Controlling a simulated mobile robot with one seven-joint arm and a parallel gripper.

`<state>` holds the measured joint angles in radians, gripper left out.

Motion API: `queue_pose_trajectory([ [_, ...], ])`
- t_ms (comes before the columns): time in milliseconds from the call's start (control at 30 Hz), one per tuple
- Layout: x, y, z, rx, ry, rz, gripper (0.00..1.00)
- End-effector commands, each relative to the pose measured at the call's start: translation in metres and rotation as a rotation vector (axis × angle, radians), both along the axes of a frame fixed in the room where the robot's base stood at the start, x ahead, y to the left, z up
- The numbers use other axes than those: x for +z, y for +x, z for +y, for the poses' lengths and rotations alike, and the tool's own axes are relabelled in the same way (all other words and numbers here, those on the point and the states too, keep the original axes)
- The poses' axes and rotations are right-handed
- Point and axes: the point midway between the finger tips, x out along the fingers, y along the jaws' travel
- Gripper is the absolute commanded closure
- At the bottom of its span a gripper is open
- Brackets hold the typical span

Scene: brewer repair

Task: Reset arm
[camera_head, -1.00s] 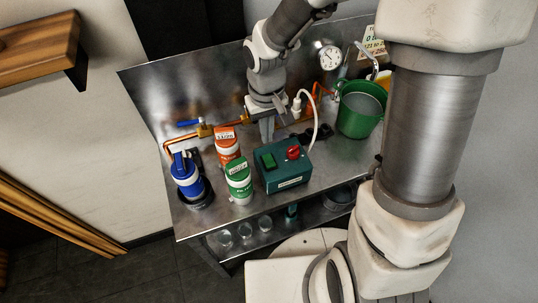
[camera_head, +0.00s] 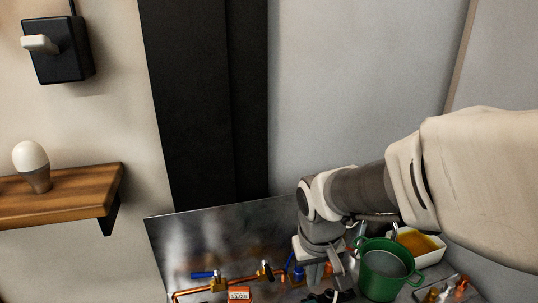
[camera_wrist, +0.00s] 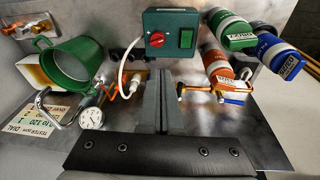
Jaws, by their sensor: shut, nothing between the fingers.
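My gripper (camera_wrist: 163,85) is shut and empty in the wrist view, its two fingers together in the picture's middle. It points toward the metal worktop, apart from the green control box (camera_wrist: 171,36) with a red knob and green switch. In the head view my gripper (camera_head: 340,268) hangs left of the green pot (camera_head: 384,270), over the bench's back part. The green pot also shows at left in the wrist view (camera_wrist: 76,62). The control box is out of the head view.
A copper pipe (camera_wrist: 205,90) and a dial gauge (camera_wrist: 90,117) flank my fingers. A white tray (camera_head: 432,257) holds yellow liquid. A wooden shelf (camera_head: 70,195) carries a bulb (camera_head: 31,166); a switch (camera_head: 57,48) is above.

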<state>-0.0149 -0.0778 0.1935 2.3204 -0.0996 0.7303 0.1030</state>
Motion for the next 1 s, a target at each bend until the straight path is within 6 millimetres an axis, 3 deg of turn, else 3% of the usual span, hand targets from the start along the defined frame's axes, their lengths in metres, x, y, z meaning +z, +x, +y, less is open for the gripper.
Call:
queue_pose_trajectory([
  [33,0.015,-0.006,-0.007,-0.016,0.001,-0.034,1.0],
  [200,0.05,-0.03,-0.025,-0.066,0.013,-0.117,1.0],
  [500,0.094,-0.078,-0.047,-0.133,0.066,-0.253,1.0],
  [700,0.105,-0.098,-0.053,-0.153,0.095,-0.303,1.0],
  [1000,0.106,-0.102,-0.053,-0.155,0.101,-0.312,1.0],
])
